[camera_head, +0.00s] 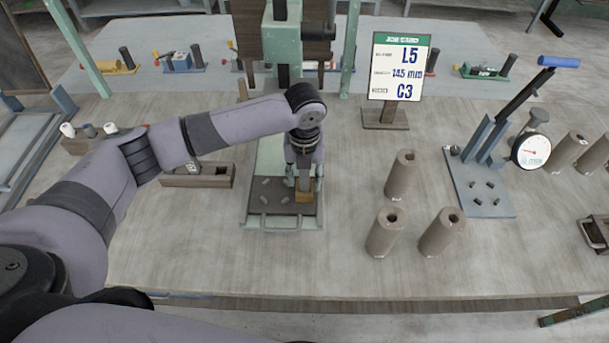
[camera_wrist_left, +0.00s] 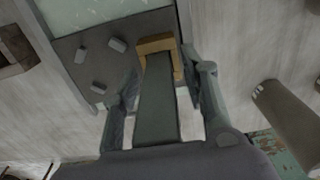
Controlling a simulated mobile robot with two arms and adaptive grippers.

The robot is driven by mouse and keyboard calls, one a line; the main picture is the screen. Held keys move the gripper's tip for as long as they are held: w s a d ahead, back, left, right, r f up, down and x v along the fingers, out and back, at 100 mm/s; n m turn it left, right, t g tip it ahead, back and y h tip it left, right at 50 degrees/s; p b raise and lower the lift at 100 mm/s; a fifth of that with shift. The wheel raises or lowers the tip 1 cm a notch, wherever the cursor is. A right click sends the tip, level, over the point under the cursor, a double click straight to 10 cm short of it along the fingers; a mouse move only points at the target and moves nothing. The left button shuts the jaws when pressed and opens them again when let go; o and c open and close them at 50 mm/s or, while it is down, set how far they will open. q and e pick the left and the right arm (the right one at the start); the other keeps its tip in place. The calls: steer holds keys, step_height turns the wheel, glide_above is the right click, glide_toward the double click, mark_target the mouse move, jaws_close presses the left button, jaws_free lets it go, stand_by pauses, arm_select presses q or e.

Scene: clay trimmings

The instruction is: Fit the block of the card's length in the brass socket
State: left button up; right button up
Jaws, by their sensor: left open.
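The brass socket (camera_head: 305,197) sits on the slotted press table (camera_head: 270,222); its brass rim also shows in the left wrist view (camera_wrist_left: 157,44). A grey-green block (camera_wrist_left: 157,105) stands upright there, its lower end appearing to sit inside the socket's rim; how deep is hidden. My left gripper (camera_head: 304,170) is above the socket, pointing down. Its fingers (camera_wrist_left: 160,105) are open on either side of the block, with gaps visible. My right gripper is not in view.
Several grey-brown cylinders with holes, one nearest the press (camera_head: 401,175), stand to the right. A blue-grey lever fixture (camera_head: 485,195) and a dial gauge (camera_head: 531,150) are farther right. A wooden tray (camera_head: 197,181) is left of the press. The front table centre is clear.

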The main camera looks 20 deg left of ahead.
arm_select(q)
step_height(320, 180, up, 12)
steer(key=b, duration=0.2)
steer(key=shift+f+b, duration=0.25)
steer(key=shift+b, duration=0.05)
steer(key=shift+r, duration=0.4)
